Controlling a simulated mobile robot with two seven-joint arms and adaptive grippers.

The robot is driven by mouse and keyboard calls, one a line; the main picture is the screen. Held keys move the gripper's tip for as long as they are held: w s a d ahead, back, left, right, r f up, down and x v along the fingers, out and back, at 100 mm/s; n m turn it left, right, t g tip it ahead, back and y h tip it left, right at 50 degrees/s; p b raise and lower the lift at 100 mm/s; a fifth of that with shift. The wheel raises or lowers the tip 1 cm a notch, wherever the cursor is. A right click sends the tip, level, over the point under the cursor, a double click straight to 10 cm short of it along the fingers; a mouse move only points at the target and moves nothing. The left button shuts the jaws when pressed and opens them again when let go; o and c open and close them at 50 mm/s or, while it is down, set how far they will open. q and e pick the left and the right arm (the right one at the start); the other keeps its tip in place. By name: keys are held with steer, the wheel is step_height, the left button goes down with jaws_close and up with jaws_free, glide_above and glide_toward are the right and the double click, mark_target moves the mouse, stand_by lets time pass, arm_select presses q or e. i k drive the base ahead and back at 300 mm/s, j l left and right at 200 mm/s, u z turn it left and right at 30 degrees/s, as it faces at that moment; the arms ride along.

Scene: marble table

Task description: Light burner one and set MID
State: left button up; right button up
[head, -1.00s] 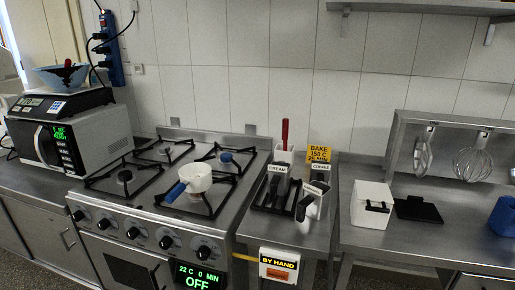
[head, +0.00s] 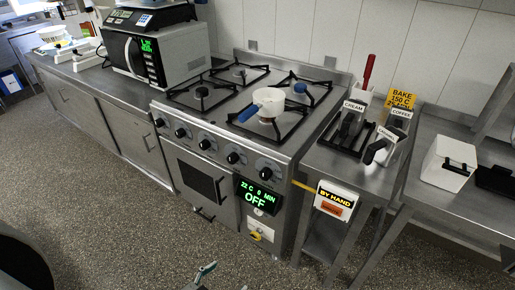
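The stove (head: 225,145) stands in the middle of the view, with several burners under black grates on top. A row of dark knobs runs along its front, from the leftmost knob (head: 159,122) to the rightmost knob (head: 266,173). Their markings are too small to read, and I see no flame. A white pan (head: 268,97) with a blue handle sits on the front right grate. The green oven display (head: 258,195) reads 22 C, 0 MIN, OFF. A small part of what looks like my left gripper (head: 205,271) shows at the bottom edge, well below the knobs; its opening is unclear. My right gripper is out of view.
A microwave (head: 165,55) with a scale on top stands on the left counter. A white box (head: 447,163) is farther right. The floor before the stove looks clear.

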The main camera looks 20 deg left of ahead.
mark_target(233, 157)
steer(key=j+z, duration=0.45)
steer(key=j, duration=2.45)
